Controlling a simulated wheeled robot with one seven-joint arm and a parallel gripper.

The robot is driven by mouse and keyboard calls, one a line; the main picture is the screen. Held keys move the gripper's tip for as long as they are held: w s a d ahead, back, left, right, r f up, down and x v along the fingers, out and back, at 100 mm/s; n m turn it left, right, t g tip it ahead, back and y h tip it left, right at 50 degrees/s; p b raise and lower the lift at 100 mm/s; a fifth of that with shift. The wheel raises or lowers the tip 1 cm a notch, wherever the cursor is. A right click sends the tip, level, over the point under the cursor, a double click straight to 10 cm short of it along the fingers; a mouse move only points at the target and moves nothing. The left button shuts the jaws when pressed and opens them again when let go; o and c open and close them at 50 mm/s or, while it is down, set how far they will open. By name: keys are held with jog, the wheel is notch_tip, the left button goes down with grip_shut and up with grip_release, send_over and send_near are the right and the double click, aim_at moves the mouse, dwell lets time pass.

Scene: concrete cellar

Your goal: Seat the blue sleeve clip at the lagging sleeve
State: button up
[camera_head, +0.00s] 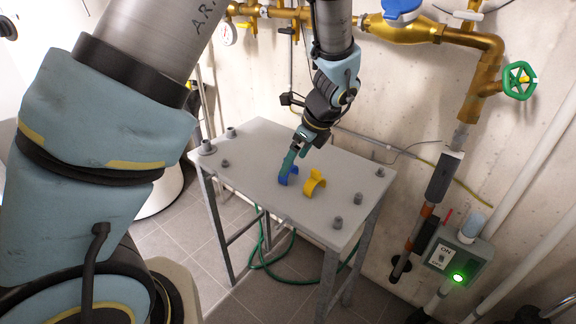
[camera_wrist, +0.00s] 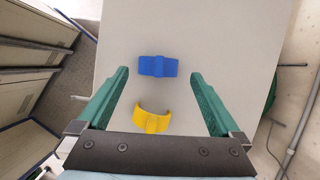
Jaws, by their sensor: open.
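The blue sleeve clip (camera_head: 290,176) stands on the grey table; in the wrist view it (camera_wrist: 157,66) appears between my fingertips, with a gap on each side. My gripper (camera_head: 290,161) is open above the table, its teal fingers close to the blue clip in the head view. Whether they are down at its height I cannot tell. The wrist view shows both fingers (camera_wrist: 158,76) spread and empty. A dark grey sleeve (camera_head: 444,177) on the slanting pipe right of the table looks like the lagging sleeve.
A yellow clip (camera_head: 315,183) stands right of the blue one; in the wrist view it (camera_wrist: 152,120) lies nearer my palm. Grey studs stand near the corners of the table (camera_head: 262,205). A control box (camera_head: 457,255) with a green light, brass pipes (camera_head: 405,30) and a green handwheel (camera_head: 519,80) are at right.

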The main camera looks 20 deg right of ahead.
jog(key=x, duration=0.4)
jog(key=shift+a+p, duration=0.1)
jog(key=shift+p, duration=0.3)
jog(key=shift+c, duration=0.2)
jog(key=c, duration=1.2)
jog(key=shift+o, duration=0.2)
notch_tip(320, 180, up, 10)
jog(key=shift+r+b, duration=0.1)
jog(key=shift+b, duration=0.6)
jog(key=o, duration=0.7)
jog(key=shift+s, duration=0.1)
jog(key=c, duration=1)
